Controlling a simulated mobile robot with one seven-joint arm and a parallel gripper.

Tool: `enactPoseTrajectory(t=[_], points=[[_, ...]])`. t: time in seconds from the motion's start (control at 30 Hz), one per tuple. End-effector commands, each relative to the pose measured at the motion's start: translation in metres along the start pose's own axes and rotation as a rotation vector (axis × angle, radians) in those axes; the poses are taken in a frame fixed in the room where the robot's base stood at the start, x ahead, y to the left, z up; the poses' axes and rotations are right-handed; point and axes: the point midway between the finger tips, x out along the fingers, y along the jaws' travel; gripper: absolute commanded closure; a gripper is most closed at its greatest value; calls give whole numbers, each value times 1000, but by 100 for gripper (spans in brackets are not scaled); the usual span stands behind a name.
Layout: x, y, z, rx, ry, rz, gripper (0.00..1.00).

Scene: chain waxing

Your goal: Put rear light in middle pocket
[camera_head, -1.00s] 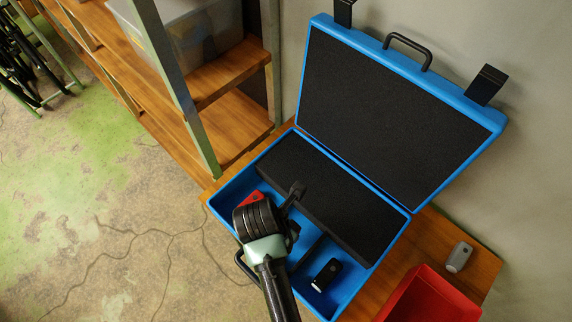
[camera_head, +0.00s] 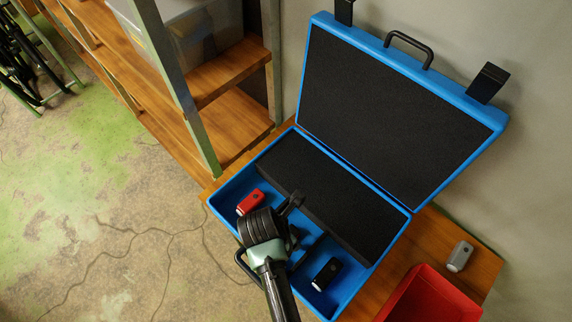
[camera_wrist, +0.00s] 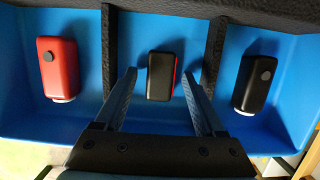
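The open blue case (camera_head: 358,295) has three front pockets split by dark dividers. In the wrist view, a small black light with a red side (camera_wrist: 160,76) lies in the middle pocket. A red light (camera_wrist: 58,68) lies in the left pocket; it also shows in the head view (camera_head: 250,202). A black light (camera_wrist: 256,82) lies in the right pocket, also seen in the head view (camera_head: 326,274). My gripper (camera_wrist: 160,92) is open over the middle pocket, with a finger on each side of the middle light and gaps visible. In the head view my gripper hides that light.
Black foam (camera_head: 330,195) fills the rear of the case, and the raised lid (camera_head: 400,115) stands behind. A red bin (camera_head: 430,296) and a grey light (camera_head: 460,256) are on the wooden table to the right. A wooden shelf (camera_head: 225,130) stands at the left.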

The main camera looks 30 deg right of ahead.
Motion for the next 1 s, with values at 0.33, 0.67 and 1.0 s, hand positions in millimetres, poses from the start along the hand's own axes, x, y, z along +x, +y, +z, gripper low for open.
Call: enactPoseTrajectory(t=[0.33,0.67,1.0], points=[[-9,0,1,-1,-1,1,29],[-75,2,2,-1,-3,5,29],[-121,1,1,-1,-1,0,29]])
